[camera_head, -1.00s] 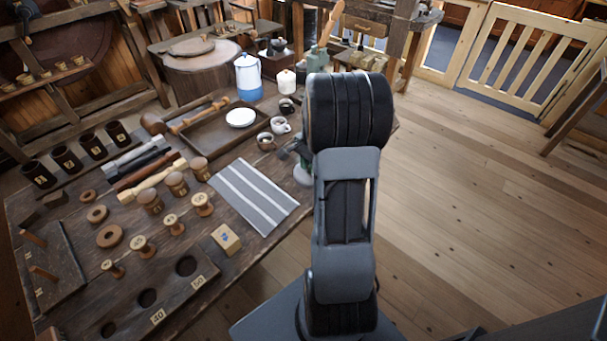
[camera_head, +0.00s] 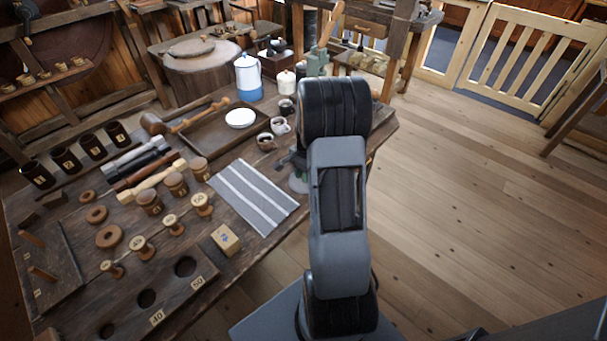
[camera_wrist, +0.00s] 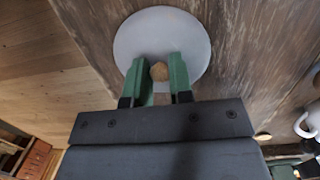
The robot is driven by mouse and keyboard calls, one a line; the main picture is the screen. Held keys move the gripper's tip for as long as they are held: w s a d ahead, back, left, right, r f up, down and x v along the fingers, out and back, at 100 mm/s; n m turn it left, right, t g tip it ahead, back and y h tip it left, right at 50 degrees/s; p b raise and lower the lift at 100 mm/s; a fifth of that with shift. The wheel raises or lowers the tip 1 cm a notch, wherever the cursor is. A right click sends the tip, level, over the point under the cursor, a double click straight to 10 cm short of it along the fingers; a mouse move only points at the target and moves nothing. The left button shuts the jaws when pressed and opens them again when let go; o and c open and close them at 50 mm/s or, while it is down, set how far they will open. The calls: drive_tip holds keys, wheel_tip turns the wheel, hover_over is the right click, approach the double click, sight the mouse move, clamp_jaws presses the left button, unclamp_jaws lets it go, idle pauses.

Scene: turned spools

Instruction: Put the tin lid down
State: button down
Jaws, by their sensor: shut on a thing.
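The tin lid (camera_wrist: 160,45) is a pale grey disc with a small wooden knob, over the brown tabletop in the wrist view. My gripper (camera_wrist: 158,72) has its two green fingers closed on the knob. In the head view my gripper (camera_head: 297,172) is mostly behind my arm, right of the striped cloth. A pale edge of the lid (camera_head: 297,186) shows below it. I cannot tell whether the lid touches the table.
The striped cloth (camera_head: 253,197) lies just left. Cups (camera_head: 280,126) and a tray with a white plate (camera_head: 240,118) stand behind. A blue-and-white canister (camera_head: 248,78) is further back. Spools (camera_head: 171,224) and a small box (camera_head: 226,239) are to the left. The table's right edge is close.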

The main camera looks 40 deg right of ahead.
drive_tip(key=shift+f, duration=0.15)
drive_tip(key=c, duration=1)
unclamp_jaws()
wheel_tip(320, 180, up, 12)
drive_tip(key=d+f, duration=0.1)
drive_tip(key=s+a+r+n+t+h, duration=0.1)
drive_tip(key=a+r+n, duration=0.2)
drive_tip(key=a, duration=0.2)
drive_tip(key=s+a+r+n, duration=0.1)
drive_tip(key=a+r+n, duration=0.2)
drive_tip(key=a, duration=0.2)
drive_tip(key=s+a+n+t, duration=0.1)
drive_tip(key=s+a+n, duration=0.2)
drive_tip(key=a, duration=0.1)
drive_tip(key=s+a+n, duration=0.3)
drive_tip(key=a, duration=0.1)
drive_tip(key=s+a+n+t, duration=0.1)
drive_tip(key=s+a+n, duration=0.2)
drive_tip(key=s+a, duration=0.1)
drive_tip(key=shift+s+r+n+t+p, duration=0.1)
drive_tip(key=shift+n+t+p, duration=0.2)
drive_tip(key=shift+n+p, duration=0.1)
